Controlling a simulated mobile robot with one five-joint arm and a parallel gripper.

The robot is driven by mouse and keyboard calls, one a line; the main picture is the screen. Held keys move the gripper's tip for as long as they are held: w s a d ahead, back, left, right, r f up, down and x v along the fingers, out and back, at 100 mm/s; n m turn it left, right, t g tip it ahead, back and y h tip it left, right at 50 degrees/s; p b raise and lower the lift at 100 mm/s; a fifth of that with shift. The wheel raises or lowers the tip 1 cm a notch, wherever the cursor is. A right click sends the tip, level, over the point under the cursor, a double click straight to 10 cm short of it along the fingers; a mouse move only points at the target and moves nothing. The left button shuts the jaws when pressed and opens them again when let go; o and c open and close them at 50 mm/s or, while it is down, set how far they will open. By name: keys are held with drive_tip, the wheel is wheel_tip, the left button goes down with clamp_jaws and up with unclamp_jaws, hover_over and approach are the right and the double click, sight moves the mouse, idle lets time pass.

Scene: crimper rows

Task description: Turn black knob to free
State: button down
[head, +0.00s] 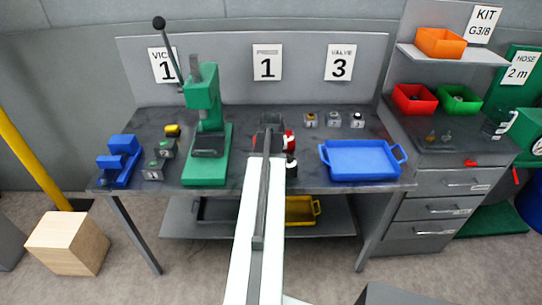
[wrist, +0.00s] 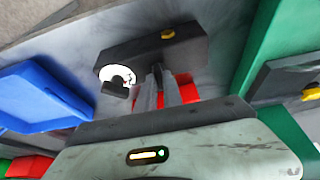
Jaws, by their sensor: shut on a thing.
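A dark block-shaped fixture (wrist: 150,50) with a yellow dot sits on the bench, ahead of my fingers in the wrist view. At its left is a white dial (wrist: 118,74) with a black piece (wrist: 115,90) on it. My gripper (wrist: 159,78) is shut on a small dark part at the fixture, to the right of the dial. I cannot tell whether this part is the black knob. Red parts (wrist: 182,91) show behind and beside the fingers. In the head view, my arm hides the gripper and much of the fixture (head: 270,119); red, white and black parts show to its right.
A green press (head: 205,125) with a long lever stands left of the fixture. A blue tray (head: 363,175) lies to the right. The bench's front edge is close.

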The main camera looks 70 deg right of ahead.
drive_tip(key=shift+n, duration=0.5)
drive_tip(key=c, duration=1.5)
unclamp_jaws()
drive_tip(key=shift+r, duration=0.1)
drive_tip(key=p+v, duration=0.7)
drive_tip(key=shift+s+r, duration=0.15)
drive_tip(key=shift+r, duration=0.15)
